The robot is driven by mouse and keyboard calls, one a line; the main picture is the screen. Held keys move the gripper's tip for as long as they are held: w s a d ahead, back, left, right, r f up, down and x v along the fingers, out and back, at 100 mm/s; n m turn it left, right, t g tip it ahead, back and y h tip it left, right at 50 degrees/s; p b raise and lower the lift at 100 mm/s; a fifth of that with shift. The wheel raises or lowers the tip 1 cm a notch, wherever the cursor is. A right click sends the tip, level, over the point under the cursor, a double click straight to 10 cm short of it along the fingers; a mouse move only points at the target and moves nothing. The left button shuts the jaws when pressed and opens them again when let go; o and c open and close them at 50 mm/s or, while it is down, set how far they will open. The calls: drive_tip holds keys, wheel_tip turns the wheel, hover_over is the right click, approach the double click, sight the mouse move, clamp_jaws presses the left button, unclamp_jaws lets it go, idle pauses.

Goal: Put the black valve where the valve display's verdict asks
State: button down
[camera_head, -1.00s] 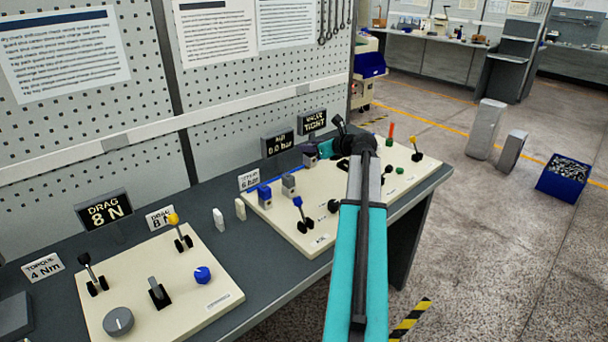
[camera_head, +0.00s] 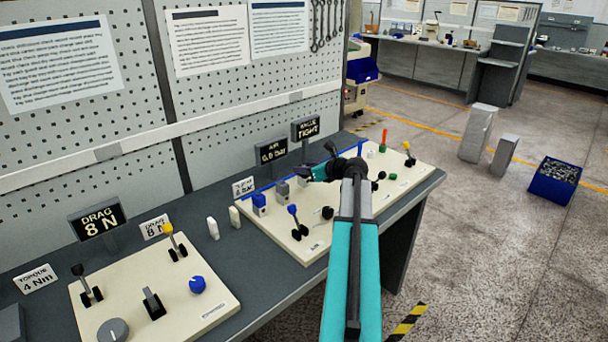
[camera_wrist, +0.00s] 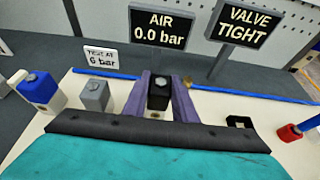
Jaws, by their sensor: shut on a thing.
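The black valve (camera_wrist: 159,97) is upright between the two purple fingers of my gripper (camera_wrist: 163,80), which is shut on it in the wrist view. I cannot tell whether the valve touches the cream board below. In the head view my gripper (camera_head: 306,172) is over the far board, beside the grey block, and the valve cannot be made out. The valve display (camera_wrist: 245,27) reads "VALVE TIGHT"; it also shows in the head view (camera_head: 306,128). The air display (camera_wrist: 161,29) reads "0.0 bar".
A grey block (camera_wrist: 95,95) and a blue-and-white block (camera_wrist: 38,88) stand left of my gripper. A black square fitting (camera_wrist: 240,122) and a red part (camera_wrist: 290,132) are to the right. A card (camera_wrist: 101,58) reads "TEST AT 6 bar". A blue bin (camera_head: 555,180) is on the floor.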

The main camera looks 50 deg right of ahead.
drive_tip(key=shift+f, duration=1.2)
drive_tip(key=shift+f, duration=0.1)
drive_tip(key=c, duration=1.5)
unclamp_jaws()
drive_tip(key=shift+o, duration=0.2)
drive_tip(key=b+v, duration=0.1)
drive_tip(key=v, duration=1.1)
